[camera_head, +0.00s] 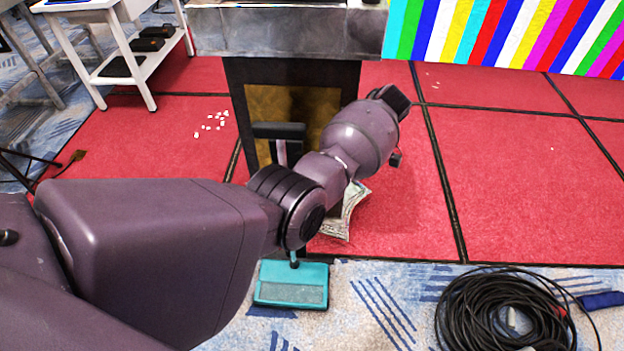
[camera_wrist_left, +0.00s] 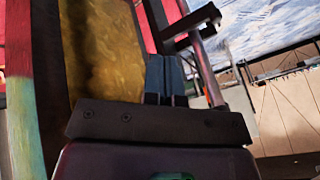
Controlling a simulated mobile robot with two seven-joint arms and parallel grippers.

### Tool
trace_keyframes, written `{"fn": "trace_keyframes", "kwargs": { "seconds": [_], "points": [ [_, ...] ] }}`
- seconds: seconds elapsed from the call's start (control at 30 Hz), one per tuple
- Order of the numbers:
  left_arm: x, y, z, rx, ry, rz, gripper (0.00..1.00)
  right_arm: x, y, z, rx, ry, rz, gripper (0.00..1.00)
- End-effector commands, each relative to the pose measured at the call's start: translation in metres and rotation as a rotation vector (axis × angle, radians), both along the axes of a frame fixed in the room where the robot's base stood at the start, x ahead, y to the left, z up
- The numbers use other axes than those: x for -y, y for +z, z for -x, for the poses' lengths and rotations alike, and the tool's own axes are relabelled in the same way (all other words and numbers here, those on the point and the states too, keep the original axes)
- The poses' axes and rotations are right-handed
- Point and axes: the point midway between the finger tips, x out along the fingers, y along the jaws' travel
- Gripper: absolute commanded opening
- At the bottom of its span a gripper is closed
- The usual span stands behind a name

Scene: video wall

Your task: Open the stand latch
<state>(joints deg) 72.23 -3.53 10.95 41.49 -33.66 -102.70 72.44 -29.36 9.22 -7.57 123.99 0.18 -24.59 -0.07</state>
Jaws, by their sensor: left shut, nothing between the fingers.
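The stand (camera_head: 237,90) is a dark frame with a gold panel, at the back middle of the head view. A black bar on a pale post, which looks like the latch (camera_head: 278,130), is on its front left. In the left wrist view the latch (camera_wrist_left: 190,25) shows as a black bracket with a grey metal post, at the upper right beside the gold panel (camera_wrist_left: 105,45). My left gripper (camera_wrist_left: 166,62) is shut and empty, its fingertips just below the black bracket. I cannot tell whether they touch. In the head view my left forearm and wrist hide part of the stand.
A black cable coil (camera_head: 505,315) lies at the lower right. A white table (camera_head: 125,45) stands at the upper left. The red floor (camera_head: 530,180) at the right is mostly clear.

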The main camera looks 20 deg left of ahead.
Motion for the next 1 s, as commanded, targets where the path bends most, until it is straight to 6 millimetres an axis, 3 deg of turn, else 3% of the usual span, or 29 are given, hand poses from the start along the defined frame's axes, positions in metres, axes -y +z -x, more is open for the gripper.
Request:
{"fn": "trace_keyframes", "kwargs": {
  "seconds": [0.2, 0.6, 0.77, 1.0],
  "points": [
    [0.008, 0.007, 0.011, -0.062, 0.122, -0.081, 0.00, -0.001, 0.000, -0.005, 0.004, 0.005, 0.000, 0.43],
    [0.007, 0.006, 0.013, -0.064, 0.129, -0.085, 0.00, -0.001, 0.000, -0.005, 0.004, 0.005, -0.001, 0.43],
    [-0.001, -0.005, 0.016, -0.064, 0.129, -0.085, 0.00, -0.001, -0.002, -0.002, -0.002, 0.003, 0.000, 0.43],
    [-0.023, -0.039, 0.026, -0.067, 0.130, -0.086, 0.00, 0.000, -0.006, 0.004, -0.015, 0.002, 0.000, 0.43]
  ]
}}
